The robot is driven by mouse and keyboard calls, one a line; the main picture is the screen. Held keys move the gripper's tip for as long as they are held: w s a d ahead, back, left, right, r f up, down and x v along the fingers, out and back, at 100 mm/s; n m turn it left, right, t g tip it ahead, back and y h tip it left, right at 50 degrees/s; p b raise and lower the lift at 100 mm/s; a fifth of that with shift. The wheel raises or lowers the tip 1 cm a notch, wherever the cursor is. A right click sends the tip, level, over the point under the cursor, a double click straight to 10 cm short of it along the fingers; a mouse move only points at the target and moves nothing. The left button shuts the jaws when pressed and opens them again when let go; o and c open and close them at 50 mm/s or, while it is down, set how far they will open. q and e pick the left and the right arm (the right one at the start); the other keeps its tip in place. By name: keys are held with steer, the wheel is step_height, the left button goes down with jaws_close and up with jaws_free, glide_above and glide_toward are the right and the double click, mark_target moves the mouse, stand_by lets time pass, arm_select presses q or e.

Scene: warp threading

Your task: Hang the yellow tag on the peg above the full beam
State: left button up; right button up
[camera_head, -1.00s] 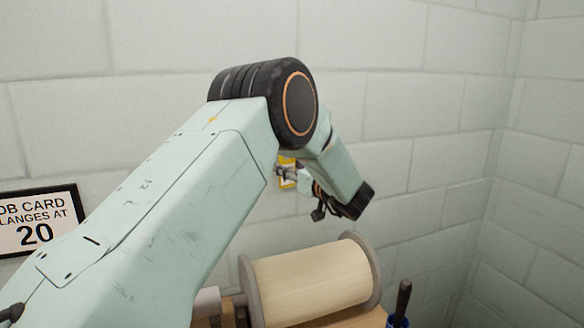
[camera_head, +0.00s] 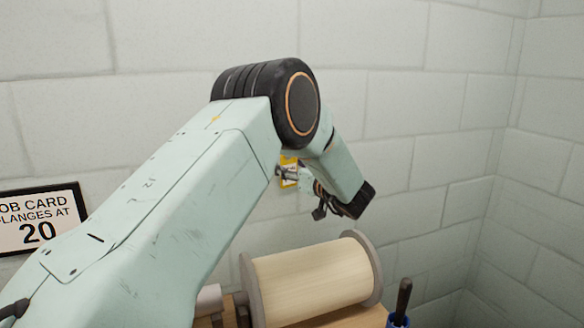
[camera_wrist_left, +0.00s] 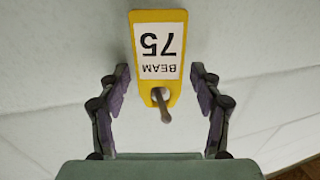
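The yellow tag (camera_head: 289,180) is at the wall above the full beam (camera_head: 315,280), a spool wound with cream thread. In the left wrist view the tag (camera_wrist_left: 137,50) has a white label reading BEAM 75, upside down. A peg (camera_wrist_left: 162,108) passes through the hole at the tag's end. My left gripper (camera_wrist_left: 160,78) is open, with one finger on each side of the tag and a gap to both. In the head view my left gripper (camera_head: 286,172) is partly hidden by my arm. My right gripper is not in view.
A framed job card (camera_head: 40,218) reading 20 is on the wall at the left. A blue cup (camera_head: 398,321) with a dark-handled tool stands right of the beam. The wall right of my gripper is bare.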

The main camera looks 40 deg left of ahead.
arm_select(q)
steer(key=shift+o, duration=0.3)
steer(key=v, duration=1.2)
steer(key=shift+d, duration=0.15)
